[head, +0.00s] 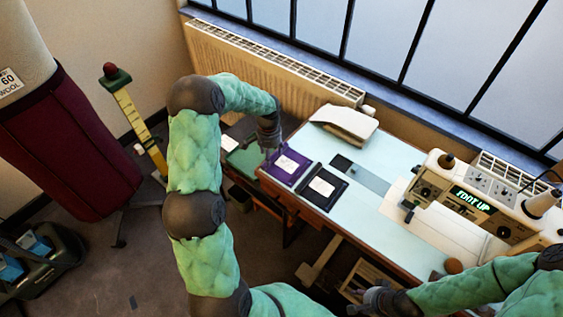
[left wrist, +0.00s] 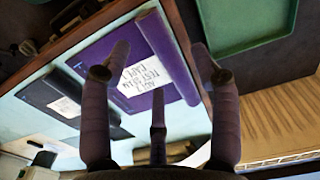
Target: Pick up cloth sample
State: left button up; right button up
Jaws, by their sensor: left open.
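A purple cloth sample (head: 276,172) with a white label lies flat at the left end of the pale blue table (head: 340,215). A black cloth sample (head: 328,199) with a white label lies to its right. My left gripper (head: 270,148) is at the far left edge of the purple sample, its fingers overlapping it in the head view. In the left wrist view my left gripper (left wrist: 157,75) is open, its fingers spread with the purple sample (left wrist: 110,50) behind them. The black sample (left wrist: 45,95) shows further left. My right gripper (head: 372,298) is at the lower edge; its finger opening is unclear.
A green tray (head: 248,158) sits just left of the table's end. A sewing machine (head: 465,195) stands at the right, and a white object (head: 345,122) at the back edge near the radiator (head: 260,65). A maroon-covered form (head: 75,150) stands left.

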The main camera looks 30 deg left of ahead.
pick_arm(q)
notch_tip(320, 180, down, 4)
jog(key=shift+r+b, duration=0.2)
jog(key=shift+b, duration=0.25)
grip_shut()
jog(key=shift+r, duration=0.1)
